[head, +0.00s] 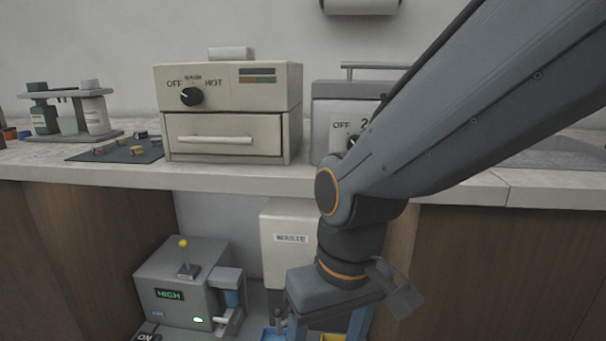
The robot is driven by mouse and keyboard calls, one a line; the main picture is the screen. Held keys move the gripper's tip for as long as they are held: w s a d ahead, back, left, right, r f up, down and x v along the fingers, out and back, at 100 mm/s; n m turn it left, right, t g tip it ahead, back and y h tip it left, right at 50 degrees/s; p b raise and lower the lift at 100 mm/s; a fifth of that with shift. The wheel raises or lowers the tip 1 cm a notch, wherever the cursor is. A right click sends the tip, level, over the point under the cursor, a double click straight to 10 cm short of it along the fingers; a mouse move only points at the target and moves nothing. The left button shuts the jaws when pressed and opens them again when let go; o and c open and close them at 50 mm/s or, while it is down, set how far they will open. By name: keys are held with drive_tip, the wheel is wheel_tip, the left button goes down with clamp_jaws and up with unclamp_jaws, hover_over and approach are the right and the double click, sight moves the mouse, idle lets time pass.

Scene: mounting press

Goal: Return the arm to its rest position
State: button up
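My arm (450,115) is dark grey with orange rings. It reaches from the upper right down to the lower middle of the head view, in front of the counter. My gripper (324,328) points down at the bottom edge, in front of the lower bay. Its two fingers stand well apart, so it looks open. I see nothing held between them, though the fingertips are cut off by the picture's edge.
The grey press (188,288) with a "HIGH" display stands lower left; a "WASTE" bin (288,240) is behind my gripper. On the counter (240,178) are a heater box (228,110), a bottle rack (75,135) and a dark mat (85,156).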

drive_tip(key=s+d+r+m+p, duration=0.1)
drive_tip(key=d+r+m+p, duration=0.1)
drive_tip(key=d+r+p, duration=0.6)
drive_tip(key=s+d+r+m+h+p, duration=0.1)
drive_tip(key=d+r+m+p, duration=0.1)
drive_tip(key=d+r+p, duration=0.6)
wheel_tip(320, 180, up, 5)
drive_tip(key=p, duration=1)
drive_tip(key=shift+m, duration=0.4)
